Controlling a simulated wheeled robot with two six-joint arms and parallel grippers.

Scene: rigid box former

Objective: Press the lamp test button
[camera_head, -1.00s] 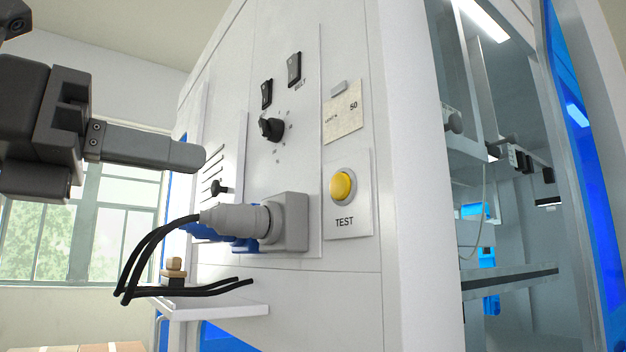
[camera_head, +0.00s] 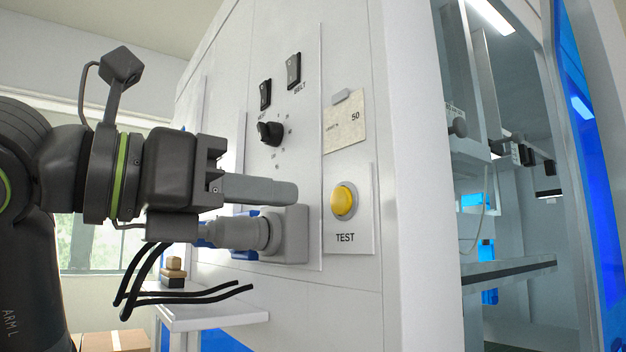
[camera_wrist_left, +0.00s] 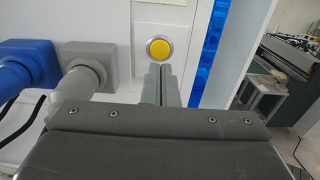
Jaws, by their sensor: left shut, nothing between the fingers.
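The yellow lamp test button (camera_head: 343,201) sits on a white plate marked TEST (camera_head: 347,236) on the machine's front panel. It also shows in the left wrist view (camera_wrist_left: 159,50), just beyond my fingertips. My left gripper (camera_head: 290,192) is shut and empty, its fingers pointing right toward the button. In the head view the tips are left of the button, with a gap between them in the picture. In the left wrist view the closed fingers (camera_wrist_left: 162,72) lie just below the button; contact does not show. My right gripper is not in view.
A grey plug and socket (camera_head: 285,235) stick out just below my left fingers, with a blue connector (camera_wrist_left: 28,65) beside them. Black cables (camera_head: 190,293) hang over a small shelf (camera_head: 212,317). A black knob (camera_head: 269,133) and switches (camera_head: 293,71) are above. An open machine bay lies right.

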